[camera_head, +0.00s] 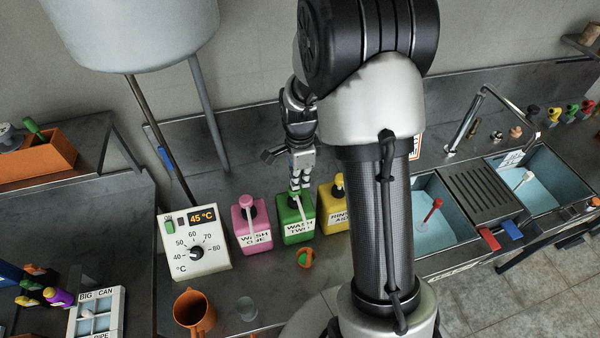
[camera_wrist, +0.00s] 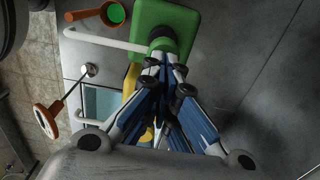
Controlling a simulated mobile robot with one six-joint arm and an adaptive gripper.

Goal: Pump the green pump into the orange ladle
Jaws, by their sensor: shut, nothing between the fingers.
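The green pump (camera_head: 297,227), a square bottle labelled WASH TWO, stands between the pink and yellow pumps in the head view. In the wrist view its green body (camera_wrist: 179,22) and pale spout (camera_wrist: 105,43) show. My gripper (camera_head: 300,188) points down directly over the pump's top. In the wrist view my gripper (camera_wrist: 166,66) has its fingertips together at the pump head; I cannot tell whether they touch it. The orange ladle (camera_head: 308,264) lies in front of the green pump with green inside its bowl. It also shows in the wrist view (camera_wrist: 88,14), near the spout.
The pink pump (camera_head: 251,228) stands close on the left and the yellow pump (camera_head: 334,215) close on the right. A temperature dial box (camera_head: 195,255), an orange mug (camera_head: 194,312) and a clear glass (camera_head: 247,309) stand nearby. Water-filled sinks (camera_head: 430,207) lie to the right.

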